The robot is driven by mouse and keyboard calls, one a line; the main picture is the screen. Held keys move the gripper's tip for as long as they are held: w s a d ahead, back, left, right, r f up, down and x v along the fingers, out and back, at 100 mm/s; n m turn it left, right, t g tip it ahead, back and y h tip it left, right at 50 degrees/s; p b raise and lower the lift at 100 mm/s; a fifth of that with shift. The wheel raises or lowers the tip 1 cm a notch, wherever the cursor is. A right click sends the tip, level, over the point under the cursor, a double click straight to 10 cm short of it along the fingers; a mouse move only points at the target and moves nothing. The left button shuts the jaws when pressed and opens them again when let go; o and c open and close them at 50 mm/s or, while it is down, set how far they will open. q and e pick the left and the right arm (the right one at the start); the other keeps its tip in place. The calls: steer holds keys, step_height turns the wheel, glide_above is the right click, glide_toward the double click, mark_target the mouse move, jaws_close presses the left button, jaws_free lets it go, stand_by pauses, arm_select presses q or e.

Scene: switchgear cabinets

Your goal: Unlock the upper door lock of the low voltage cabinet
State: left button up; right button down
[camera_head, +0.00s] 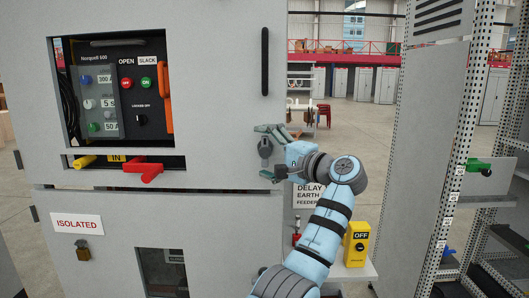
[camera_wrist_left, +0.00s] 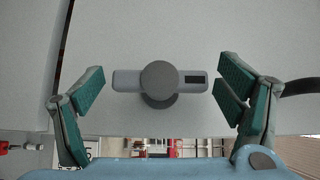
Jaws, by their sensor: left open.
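The upper door lock (camera_head: 265,147) is a small grey handle with a round knob on the right edge of the light grey cabinet door (camera_head: 220,60). In the left wrist view the lock (camera_wrist_left: 160,82) shows as a flat grey bar with a dark round knob in its middle and a small dark window at its right end. My left gripper (camera_head: 265,153) is open, with one green finger above the lock and one below it. In the wrist view its fingers (camera_wrist_left: 161,90) stand on either side of the lock, apart from it. My right gripper is not in view.
A black vertical bar handle (camera_head: 265,62) is above the lock. A red handle (camera_head: 143,170) and yellow handle (camera_head: 85,161) stick out at the left. A padlock (camera_head: 82,248) hangs below the ISOLATED sign. A yellow OFF box (camera_head: 357,244) stands at the lower right.

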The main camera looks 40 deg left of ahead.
arm_select(q)
steer(key=s+d, duration=0.1)
steer(key=d, duration=1)
steer(key=shift+s+d, duration=0.25)
steer(key=shift+d, duration=0.1)
steer(key=shift+a, duration=0.15)
